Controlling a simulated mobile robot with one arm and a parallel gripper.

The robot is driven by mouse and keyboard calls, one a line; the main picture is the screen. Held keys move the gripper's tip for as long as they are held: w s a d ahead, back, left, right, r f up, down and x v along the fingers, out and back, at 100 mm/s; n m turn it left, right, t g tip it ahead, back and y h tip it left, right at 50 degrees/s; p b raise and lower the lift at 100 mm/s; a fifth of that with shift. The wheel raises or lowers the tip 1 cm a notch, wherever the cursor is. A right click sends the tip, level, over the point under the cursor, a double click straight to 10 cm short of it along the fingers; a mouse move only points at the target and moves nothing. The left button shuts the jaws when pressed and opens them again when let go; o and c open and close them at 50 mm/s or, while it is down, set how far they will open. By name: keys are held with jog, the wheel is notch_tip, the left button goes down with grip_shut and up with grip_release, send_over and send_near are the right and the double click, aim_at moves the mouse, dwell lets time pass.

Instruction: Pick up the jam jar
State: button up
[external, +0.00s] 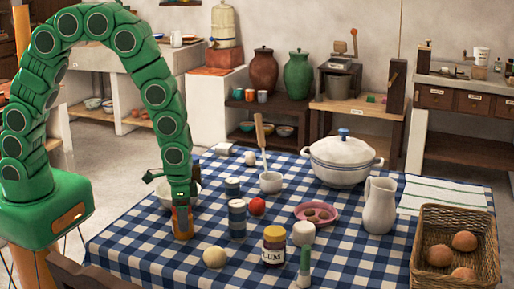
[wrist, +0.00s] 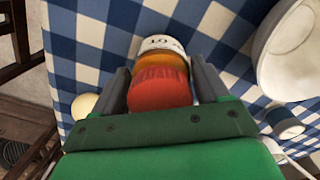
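A jar with an orange-red top, amber glass and a white label reading "LO" (wrist: 160,85) stands between the fingers of my gripper (wrist: 162,68) in the wrist view. The fingers are apart, one on each side of it; any contact is hard to make out. In the external view my gripper (external: 181,207) points down at the table's left part, with an orange shape (external: 183,222) at its end, seemingly this jar.
A white bowl (wrist: 295,50) is close by; a cream ball (wrist: 84,107) lies on the opposite side. A blue-and-white canister (external: 237,218), a red ball (external: 257,207), a white pot (external: 342,163), a pitcher (external: 380,207) and a basket (external: 432,235) stand further right on the checked cloth.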

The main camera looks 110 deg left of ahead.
jog(key=c, duration=1)
jog(key=shift+r, duration=0.1)
jog(key=shift+r, duration=0.6)
jog(key=s+d+r, duration=0.4)
jog(key=s+r, duration=0.7)
jog(key=s, duration=0.2)
jog(key=shift+s+r, duration=0.2)
jog(key=shift+r, duration=0.1)
